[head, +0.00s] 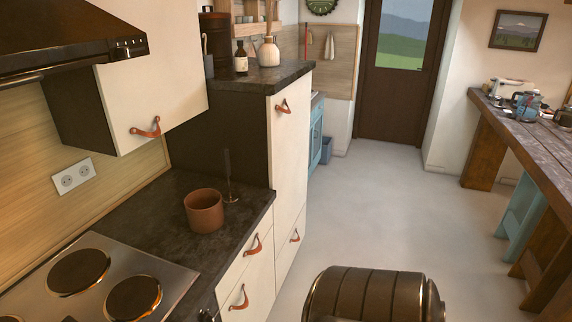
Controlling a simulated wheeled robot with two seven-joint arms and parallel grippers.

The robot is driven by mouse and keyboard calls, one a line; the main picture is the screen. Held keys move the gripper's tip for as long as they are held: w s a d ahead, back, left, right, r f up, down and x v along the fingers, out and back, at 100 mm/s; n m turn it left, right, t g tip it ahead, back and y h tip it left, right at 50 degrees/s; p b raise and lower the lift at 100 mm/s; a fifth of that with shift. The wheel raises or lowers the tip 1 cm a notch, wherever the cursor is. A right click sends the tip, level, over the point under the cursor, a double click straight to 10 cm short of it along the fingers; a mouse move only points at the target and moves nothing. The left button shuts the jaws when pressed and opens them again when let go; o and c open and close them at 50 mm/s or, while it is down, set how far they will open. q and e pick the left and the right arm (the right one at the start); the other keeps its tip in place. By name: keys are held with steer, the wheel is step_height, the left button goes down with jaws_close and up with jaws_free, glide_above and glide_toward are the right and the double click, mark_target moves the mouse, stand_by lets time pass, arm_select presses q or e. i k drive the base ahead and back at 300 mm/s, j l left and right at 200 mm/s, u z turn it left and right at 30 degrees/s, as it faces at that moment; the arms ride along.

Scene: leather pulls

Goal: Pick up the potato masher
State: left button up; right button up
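A thin, dark, upright utensil (228,172) stands on the dark countertop behind and to the right of a brown pot. It has a slim stem and a small foot, and it looks like the potato masher, though it is too small to be sure. Neither of my grippers shows in the head view.
The terracotta-brown pot (204,211) stands on the dark countertop (150,205) close to the utensil. A hob (98,285) lies at the lower left. A tall cabinet (289,150) rises behind the utensil. The grey floor (395,215) is open; a wooden table (513,128) stands at right.

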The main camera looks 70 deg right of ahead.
mark_target(230, 198)
steer(key=z, duration=1.65)
steer(key=i+l+u, duration=0.25)
steer(key=u, duration=0.25)
steer(key=i+l+u, duration=0.15)
steer(key=l+u, duration=0.3)
steer(key=i+l+u, duration=0.1)
steer(key=l+u, duration=0.2)
steer(key=u, duration=0.2)
